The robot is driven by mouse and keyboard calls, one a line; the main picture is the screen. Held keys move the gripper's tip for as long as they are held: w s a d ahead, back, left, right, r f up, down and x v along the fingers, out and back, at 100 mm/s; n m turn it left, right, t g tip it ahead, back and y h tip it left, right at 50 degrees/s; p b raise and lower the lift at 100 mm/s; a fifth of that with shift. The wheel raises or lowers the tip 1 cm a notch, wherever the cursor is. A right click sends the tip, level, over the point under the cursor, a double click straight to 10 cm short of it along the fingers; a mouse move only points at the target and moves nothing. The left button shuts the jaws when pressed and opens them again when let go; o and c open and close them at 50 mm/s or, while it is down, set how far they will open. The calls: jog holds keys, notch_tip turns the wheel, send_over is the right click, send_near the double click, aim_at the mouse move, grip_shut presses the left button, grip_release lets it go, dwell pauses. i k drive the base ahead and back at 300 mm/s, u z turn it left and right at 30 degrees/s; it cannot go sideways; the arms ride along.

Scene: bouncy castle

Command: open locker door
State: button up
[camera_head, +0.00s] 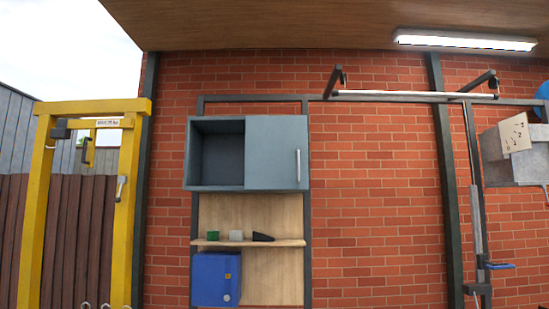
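A grey-blue wall cabinet (216,120) hangs on a dark frame in front of the brick wall, left of the picture's middle. Its left half is an open, dark, seemingly empty compartment. A flat grey-blue door panel (268,155) covers its right half. A pale vertical handle (298,166) is near the panel's right edge. My gripper is not in view, and nothing touches the cabinet.
A wooden shelf (248,242) below the cabinet bears a green block (212,236), a pale block (236,235) and a dark wedge (262,237). A yellow frame (39,210) stands at left. A metal bar (414,95) juts out at upper right. A grey box (527,165) is at far right.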

aim_at(276, 156)
jog(key=z, duration=0.35)
jog(key=i, duration=1.6)
jog(key=z, duration=0.2)
